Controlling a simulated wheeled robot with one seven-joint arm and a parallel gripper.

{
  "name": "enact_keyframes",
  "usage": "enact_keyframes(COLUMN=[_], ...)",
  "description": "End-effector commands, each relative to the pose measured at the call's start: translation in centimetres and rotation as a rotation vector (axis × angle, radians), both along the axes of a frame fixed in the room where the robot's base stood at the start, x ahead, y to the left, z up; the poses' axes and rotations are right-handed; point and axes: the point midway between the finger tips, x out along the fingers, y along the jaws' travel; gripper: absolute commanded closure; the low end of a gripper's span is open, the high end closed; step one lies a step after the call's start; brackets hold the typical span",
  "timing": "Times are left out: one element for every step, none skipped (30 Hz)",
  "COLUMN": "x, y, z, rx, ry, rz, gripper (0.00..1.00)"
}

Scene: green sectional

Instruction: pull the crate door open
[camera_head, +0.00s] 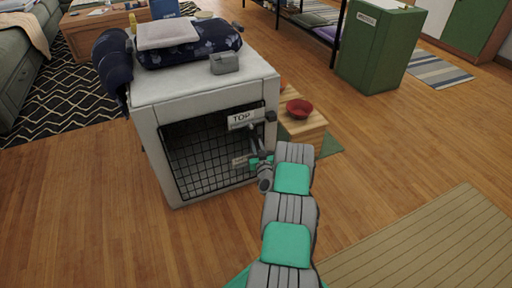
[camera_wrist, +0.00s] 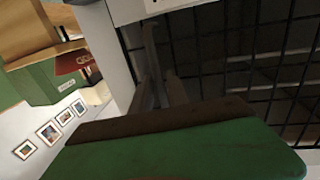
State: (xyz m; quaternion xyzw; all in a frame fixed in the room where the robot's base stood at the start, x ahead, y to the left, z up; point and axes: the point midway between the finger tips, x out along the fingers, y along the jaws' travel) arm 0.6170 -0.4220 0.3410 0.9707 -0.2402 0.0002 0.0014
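The crate (camera_head: 150,150) is a pale box with a dark wire-mesh door (camera_head: 200,150) on its front. The door looks flush with its frame, with no clear gap. A "TOP" label (camera_head: 241,120) sits at its upper right. My gripper (camera_head: 258,142) is at the right part of the door, close to the mesh. In the wrist view, my dark fingers (camera_wrist: 160,82) point toward the door's edge, between the pale frame (camera_wrist: 117,60) and the mesh (camera_wrist: 250,75). The finger gap and any contact are unclear.
Folded cloths (camera_head: 190,42) and a small grey box (camera_head: 224,63) lie on top of the crate. A low wooden stand (camera_head: 308,128) with a red bowl (camera_head: 299,109) is just right of it. The wooden floor (camera_head: 120,245) in front is clear; a striped rug (camera_head: 430,245) lies at right.

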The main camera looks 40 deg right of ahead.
Motion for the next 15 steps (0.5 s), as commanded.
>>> enact_keyframes(x=[0.07, 0.08, 0.08, 0.1, 0.12, 0.13, 0.12, 0.12, 0.12, 0.12, 0.11, 0.11, 0.11, 0.11, 0.11], y=[0.03, 0.04, 0.06, 0.11, 0.16, 0.18, 0.19, 0.19, 0.19, 0.19, 0.19, 0.19, 0.19, 0.19, 0.19], z=[0.0, 0.01, 0.02, 0.02, 0.02, 0.02, 0.02, 0.01, 0.02, 0.01, 0.01, 0.01, 0.01, 0.01, 0.01], rx=[0.0, 0.0, 0.0, 0.0, 0.001, 0.0, 0.0, 0.0, 0.0, 0.0, 0.001, 0.0, 0.001, 0.001, 0.001], ry=[0.0, 0.001, 0.001, 0.001, 0.0, 0.001, 0.001, 0.001, 0.001, 0.001, 0.0, 0.001, 0.0, 0.0, 0.0], rz=[0.001, 0.001, 0.001, 0.002, 0.003, 0.003, 0.003, 0.003, 0.003, 0.003, 0.003, 0.003, 0.003, 0.003, 0.003], gripper=[0.81, 0.81, 0.81, 0.81, 0.81, 0.82, 0.85, 0.87, 0.91, 0.93, 0.95, 0.99, 1.0, 1.0, 1.0])
